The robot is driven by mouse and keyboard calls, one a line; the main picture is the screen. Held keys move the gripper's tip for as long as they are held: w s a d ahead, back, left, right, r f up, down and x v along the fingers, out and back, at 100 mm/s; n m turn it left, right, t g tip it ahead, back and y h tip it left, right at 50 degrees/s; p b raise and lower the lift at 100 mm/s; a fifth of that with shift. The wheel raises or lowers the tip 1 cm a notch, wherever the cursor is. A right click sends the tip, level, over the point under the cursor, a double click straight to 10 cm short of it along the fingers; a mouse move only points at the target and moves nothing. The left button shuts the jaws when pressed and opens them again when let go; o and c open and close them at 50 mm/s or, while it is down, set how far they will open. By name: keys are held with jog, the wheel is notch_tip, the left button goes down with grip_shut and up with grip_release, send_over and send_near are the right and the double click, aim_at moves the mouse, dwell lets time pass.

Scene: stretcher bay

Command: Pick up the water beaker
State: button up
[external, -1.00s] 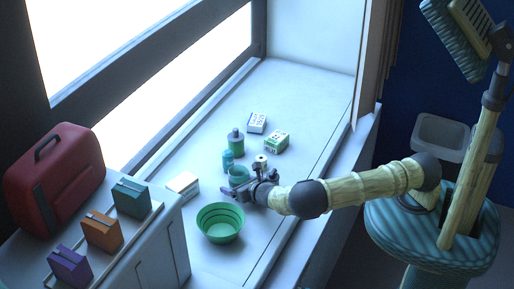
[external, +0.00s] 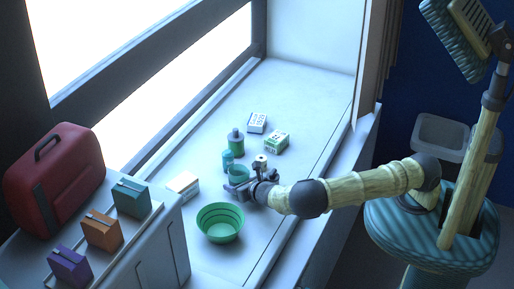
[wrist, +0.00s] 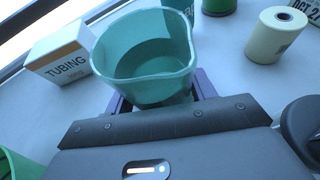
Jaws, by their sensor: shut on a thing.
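The water beaker is a translucent teal cup with a pouring lip, and it shows large in the wrist view (wrist: 145,62). In the external view the beaker (external: 238,172) stands upright among the small items on the white ledge. My gripper (external: 238,187) reaches in from the right, low at the beaker. In the wrist view its purple-grey fingers (wrist: 160,100) sit on both sides of the beaker's lower part, shut on it. The lower beaker is partly hidden behind the gripper body. I cannot tell whether its base touches the ledge.
A green bowl (external: 221,223) stands close in front of the gripper. A tubing box (wrist: 62,52) is left of the beaker. The far ledge is clear.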

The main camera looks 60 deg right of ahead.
notch_tip(320, 180, up, 10)
jog(key=b, duration=0.1)
jog(key=shift+f, duration=0.15)
dwell(0.7)
dwell(0.7)
